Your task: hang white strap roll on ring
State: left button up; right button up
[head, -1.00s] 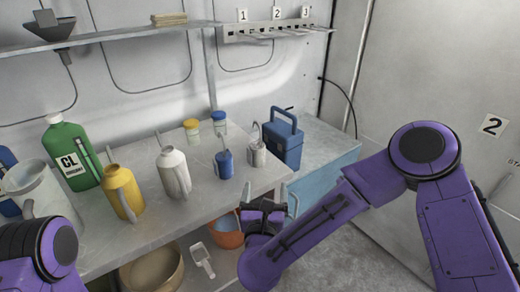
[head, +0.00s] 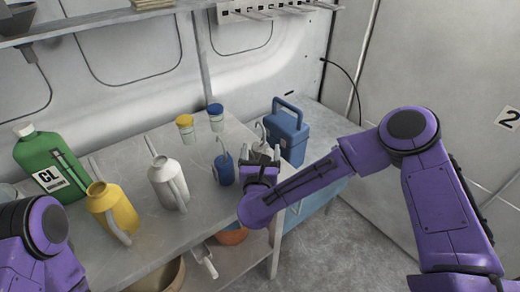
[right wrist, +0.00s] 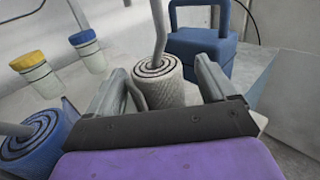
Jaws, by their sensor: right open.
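The white strap roll (right wrist: 157,80) stands on the bench with a grey metal hook rising from its top. In the head view it (head: 261,148) is partly hidden behind my right gripper (head: 262,165). In the right wrist view my right gripper (right wrist: 163,88) is open, with a finger on each side of the roll. Whether the fingers touch it cannot be told. The pegs with hooks on the wall rail (head: 275,10) are at the top; their number labels are out of view. My left gripper is not in view; only my left arm shows at the lower left.
A blue strap roll (head: 224,168) stands just left of the white one. A blue case (head: 287,132) is close behind it. Two small jars, yellow-lidded (head: 185,128) and blue-lidded (head: 216,117), stand farther back. White (head: 167,183) and yellow (head: 112,208) jugs and a green bottle (head: 48,165) stand left.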

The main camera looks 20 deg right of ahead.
aim_at(261, 144)
jog(key=x, duration=0.3)
jog(key=shift+w+r+p, duration=0.1)
jog(key=shift+p, duration=0.25)
jog(key=shift+a, duration=0.1)
jog(key=c, duration=1.2)
